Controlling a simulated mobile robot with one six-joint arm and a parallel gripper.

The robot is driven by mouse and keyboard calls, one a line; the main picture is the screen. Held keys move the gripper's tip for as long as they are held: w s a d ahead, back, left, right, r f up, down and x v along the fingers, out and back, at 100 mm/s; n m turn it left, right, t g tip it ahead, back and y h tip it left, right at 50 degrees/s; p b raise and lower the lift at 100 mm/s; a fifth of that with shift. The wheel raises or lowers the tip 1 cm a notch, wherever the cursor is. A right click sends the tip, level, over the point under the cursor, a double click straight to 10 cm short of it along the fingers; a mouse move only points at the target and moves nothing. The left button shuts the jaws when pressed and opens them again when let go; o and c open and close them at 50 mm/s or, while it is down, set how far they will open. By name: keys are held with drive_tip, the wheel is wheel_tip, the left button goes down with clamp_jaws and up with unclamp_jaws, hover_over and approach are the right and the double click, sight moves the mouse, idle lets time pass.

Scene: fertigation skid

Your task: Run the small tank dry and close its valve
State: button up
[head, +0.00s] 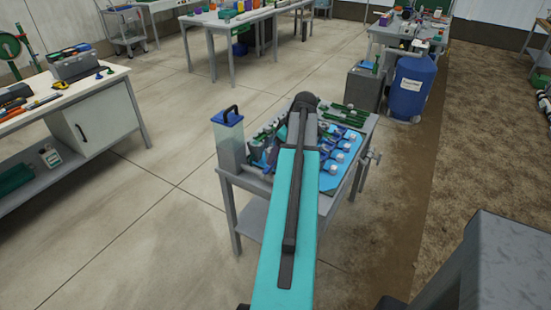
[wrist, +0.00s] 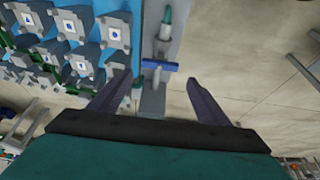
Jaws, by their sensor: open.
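A small clear tank (head: 230,150) with a blue lid and black handle stands upright at the left end of the skid bench. I cannot make out its liquid level. In the wrist view, a blue crossbar handle (wrist: 160,65) sits on a grey fitting, in line with a green-tipped part above it. I cannot tell whether this is the small tank's valve. My gripper (wrist: 156,78) is open, its two dark fingers spread either side of the grey fitting, with the blue handle at about fingertip level. No contact shows. In the head view my arm hides the gripper.
A blue panel (head: 342,165) with several white-faced units fills the bench's right part; these units (wrist: 85,33) are close left of my gripper. A metal tap (head: 372,156) juts from the right edge. A blue barrel (head: 411,88) stands behind. Floor left of the bench is clear.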

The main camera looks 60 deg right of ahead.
drive_tip(key=b+v, duration=0.1)
drive_tip(key=v, duration=0.5)
drive_tip(key=shift+r, duration=0.1)
idle(0.6)
